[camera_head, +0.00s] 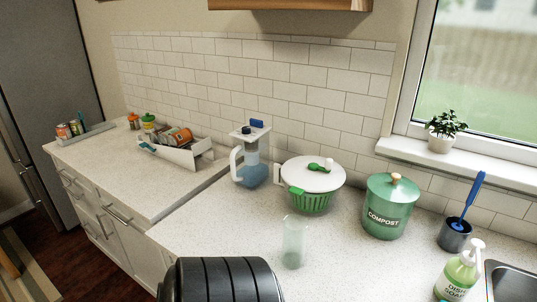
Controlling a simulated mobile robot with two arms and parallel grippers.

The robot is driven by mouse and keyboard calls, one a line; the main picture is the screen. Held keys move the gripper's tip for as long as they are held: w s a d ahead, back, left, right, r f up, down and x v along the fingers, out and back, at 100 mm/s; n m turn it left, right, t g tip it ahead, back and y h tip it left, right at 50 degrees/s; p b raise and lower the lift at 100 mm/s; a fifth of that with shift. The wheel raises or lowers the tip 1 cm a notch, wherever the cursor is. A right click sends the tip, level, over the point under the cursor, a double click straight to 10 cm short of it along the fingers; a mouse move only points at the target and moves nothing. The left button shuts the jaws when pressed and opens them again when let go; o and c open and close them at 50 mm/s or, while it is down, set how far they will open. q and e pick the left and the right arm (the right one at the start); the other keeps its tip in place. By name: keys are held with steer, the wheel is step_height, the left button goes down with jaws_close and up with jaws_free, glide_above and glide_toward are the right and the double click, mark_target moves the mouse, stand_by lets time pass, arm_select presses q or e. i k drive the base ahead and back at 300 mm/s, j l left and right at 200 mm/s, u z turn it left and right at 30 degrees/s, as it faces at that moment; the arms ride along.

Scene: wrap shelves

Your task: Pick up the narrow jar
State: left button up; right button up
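A tall, narrow, clear greenish glass jar (293,243) stands upright on the speckled white counter (200,236), in the middle of the head view. It looks empty, and nothing touches it. Neither of my grippers shows in this view.
A salad spinner (314,174) and a blue-based pitcher (251,170) stand behind the jar. A green compost bin (389,208), a brush in a dark holder (455,234), a soap bottle (459,275) and a sink (512,284) are to the right. A dark ribbed shape covers the bottom edge.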

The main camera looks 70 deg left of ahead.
mark_target(294, 226)
steer(key=u, duration=2.05)
